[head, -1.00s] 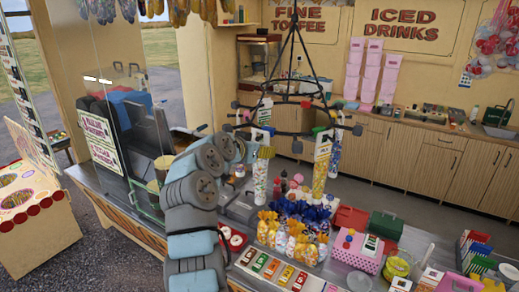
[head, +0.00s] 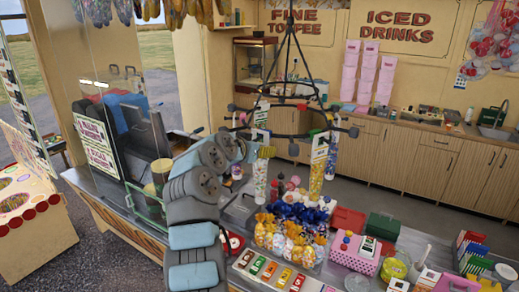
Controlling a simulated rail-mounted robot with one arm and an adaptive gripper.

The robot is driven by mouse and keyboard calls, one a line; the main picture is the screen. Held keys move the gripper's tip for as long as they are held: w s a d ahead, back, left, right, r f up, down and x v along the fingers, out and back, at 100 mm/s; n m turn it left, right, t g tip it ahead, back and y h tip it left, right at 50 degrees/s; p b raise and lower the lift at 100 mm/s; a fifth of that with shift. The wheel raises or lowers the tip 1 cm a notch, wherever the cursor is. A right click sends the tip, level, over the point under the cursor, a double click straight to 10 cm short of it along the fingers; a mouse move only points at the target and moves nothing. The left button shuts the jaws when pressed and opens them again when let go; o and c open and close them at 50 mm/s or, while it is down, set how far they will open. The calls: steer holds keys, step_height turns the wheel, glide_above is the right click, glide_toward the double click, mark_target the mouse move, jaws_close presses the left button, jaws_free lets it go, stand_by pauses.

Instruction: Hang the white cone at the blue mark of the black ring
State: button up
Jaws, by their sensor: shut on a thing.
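The black ring (head: 290,136) hangs level from chains above the counter, with several small coloured marks along it. A small blue patch (head: 266,132) shows on its near left part; I cannot tell for sure that it is the blue mark. The white cone (head: 260,182), a slim clear bag of pale mixed sweets, hangs upright just below the ring's near left side. My gripper (head: 265,152), with yellow at its end, is shut on the top of this cone. I cannot tell whether the cone touches the ring. The fingertips are too small to see well.
A yellow cone (head: 316,178) and a blue cone (head: 331,160) hang from the ring's right side. Below, the counter is crowded with sweet bags (head: 290,240), a pink basket (head: 354,254) and a green box (head: 382,226). A glass screen (head: 125,110) stands at the left.

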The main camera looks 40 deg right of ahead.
steer(key=shift+f+b, duration=0.3)
steer(key=shift+f, duration=0.1)
stand_by(0.3)
steer(key=o, duration=1.3)
steer(key=shift+o, duration=0.2)
steer(key=b+v, duration=0.1)
steer(key=v, duration=0.9)
